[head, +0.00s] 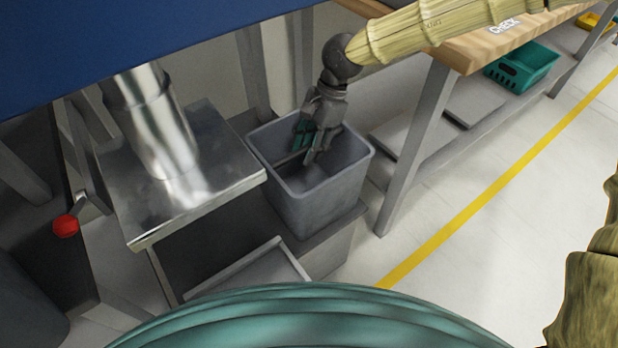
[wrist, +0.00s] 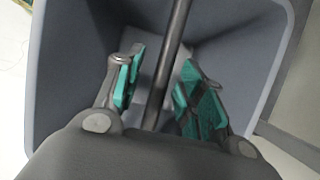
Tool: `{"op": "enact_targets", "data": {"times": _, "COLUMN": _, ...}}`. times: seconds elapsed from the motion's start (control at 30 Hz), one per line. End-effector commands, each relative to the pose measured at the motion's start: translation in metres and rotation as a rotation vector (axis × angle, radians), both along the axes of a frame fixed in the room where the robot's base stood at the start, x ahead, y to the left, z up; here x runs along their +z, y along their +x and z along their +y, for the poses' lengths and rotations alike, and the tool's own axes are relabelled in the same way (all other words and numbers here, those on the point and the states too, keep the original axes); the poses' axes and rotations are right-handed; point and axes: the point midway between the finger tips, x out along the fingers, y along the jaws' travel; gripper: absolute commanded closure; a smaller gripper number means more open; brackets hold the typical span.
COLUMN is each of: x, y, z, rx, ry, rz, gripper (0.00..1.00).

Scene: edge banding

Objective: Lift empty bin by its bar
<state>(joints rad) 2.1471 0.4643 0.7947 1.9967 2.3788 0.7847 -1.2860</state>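The grey bin (head: 318,201) stands upright on a dark surface between the metal machine and the wooden bench. No contents show in it, though my gripper hides part of the inside. In the wrist view the bin (wrist: 230,65) lies below my gripper, and its dark bar (wrist: 172,60) runs across the opening, between my two fingers. My gripper (head: 308,148) points down into the bin's mouth. In the wrist view my gripper (wrist: 158,95) is open, its green pads apart on either side of the bar, with a gap showing at each side.
A metal machine plate (head: 195,180) with a shiny column (head: 150,120) stands just left of the bin. A bench leg (head: 415,145) is close on the right. A teal crate (head: 522,66) sits under the bench. Open floor with a yellow line (head: 480,198) lies at right.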

Motion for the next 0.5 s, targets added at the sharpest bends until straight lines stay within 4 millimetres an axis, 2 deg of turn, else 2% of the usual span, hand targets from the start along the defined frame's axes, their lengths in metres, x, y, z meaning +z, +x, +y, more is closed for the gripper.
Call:
{"op": "enact_targets", "data": {"times": 0.23, "x": -0.0002, "y": 0.0000, "z": 0.0000, "rx": 0.000, "ry": 0.000, "rz": 0.000, "gripper": 0.61}}
{"op": "enact_targets", "data": {"times": 0.27, "x": -0.0002, "y": 0.0000, "z": 0.0000, "rx": 0.000, "ry": 0.000, "rz": 0.000, "gripper": 0.64}}
{"op": "enact_targets", "data": {"times": 0.43, "x": -0.0002, "y": 0.0000, "z": 0.0000, "rx": 0.000, "ry": 0.000, "rz": 0.000, "gripper": 0.95}}
{"op": "enact_targets", "data": {"times": 0.47, "x": -0.0002, "y": 0.0000, "z": 0.0000, "rx": 0.000, "ry": 0.000, "rz": 0.000, "gripper": 1.00}}
{"op": "enact_targets", "data": {"times": 0.5, "x": -0.0002, "y": -0.0001, "z": -0.0001, "rx": 0.000, "ry": 0.000, "rz": 0.000, "gripper": 1.00}}
